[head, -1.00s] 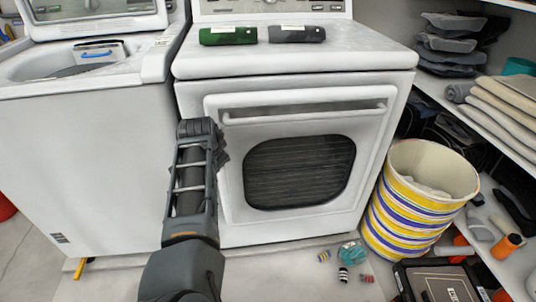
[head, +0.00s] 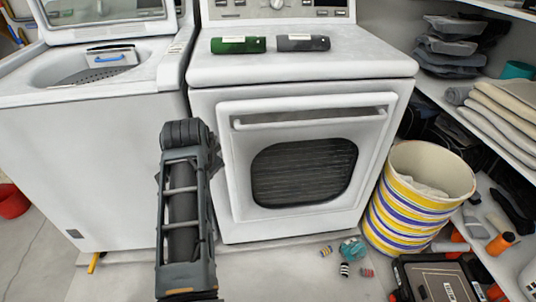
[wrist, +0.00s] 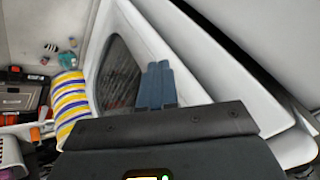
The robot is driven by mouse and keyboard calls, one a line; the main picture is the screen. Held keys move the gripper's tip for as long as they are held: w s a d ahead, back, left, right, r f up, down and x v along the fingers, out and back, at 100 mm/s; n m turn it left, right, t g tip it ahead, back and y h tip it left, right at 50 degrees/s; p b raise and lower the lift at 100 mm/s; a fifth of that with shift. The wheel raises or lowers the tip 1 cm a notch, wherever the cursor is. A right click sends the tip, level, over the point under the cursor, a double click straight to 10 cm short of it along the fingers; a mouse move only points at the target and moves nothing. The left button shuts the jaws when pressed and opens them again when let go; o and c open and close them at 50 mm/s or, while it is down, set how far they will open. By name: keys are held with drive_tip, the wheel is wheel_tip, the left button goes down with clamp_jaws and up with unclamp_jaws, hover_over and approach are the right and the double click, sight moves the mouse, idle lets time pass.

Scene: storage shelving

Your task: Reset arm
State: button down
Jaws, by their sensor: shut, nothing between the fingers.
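My gripper (wrist: 157,84) shows in the wrist view with its two blue-grey fingers pressed together and nothing between them. It points toward the front of the white dryer (wrist: 190,45), whose dark door window lies beyond the fingertips. In the head view my arm stands in front of the gap between the washer (head: 95,160) and the dryer (head: 300,75). The gripper's fingers are hidden behind my arm there.
A green bottle (head: 238,45) and a grey bottle (head: 303,43) lie on the dryer. A striped basket (head: 412,205) stands right of it, beside shelves with folded towels (head: 500,120). Small balled items (head: 345,262) lie on the floor. A red bucket (head: 12,201) is at far left.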

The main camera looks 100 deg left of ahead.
drive_tip(key=w+d+f+m+t+y+p, duration=0.1)
drive_tip(key=w+d+f+m+t+y, duration=0.3)
drive_tip(key=w+d, duration=0.95)
drive_tip(key=w+d+f+m+t+p, duration=0.1)
drive_tip(key=w+d+f+m+p, duration=0.3)
drive_tip(key=w+d, duration=0.95)
drive_tip(key=w+d+r+m+t+h, duration=0.2)
drive_tip(key=w+d+r+t, duration=0.15)
drive_tip(key=d, duration=0.95)
drive_tip(key=w+d+r+m+t+h, duration=0.15)
drive_tip(key=w+d+t, duration=0.3)
drive_tip(key=d, duration=0.85)
drive_tip(key=s+d+r+t+h, duration=0.2)
drive_tip(key=s+d+r+h, duration=0.1)
drive_tip(key=d+r, duration=0.5)
drive_tip(key=s+d+r+m+t+h+p, duration=0.1)
drive_tip(key=s+d+r+h, duration=0.3)
drive_tip(key=d+r, duration=0.4)
drive_tip(key=shift+s+d+t, duration=0.4)
drive_tip(key=shift+s+t, duration=0.1)
drive_tip(key=shift+s, duration=0.15)
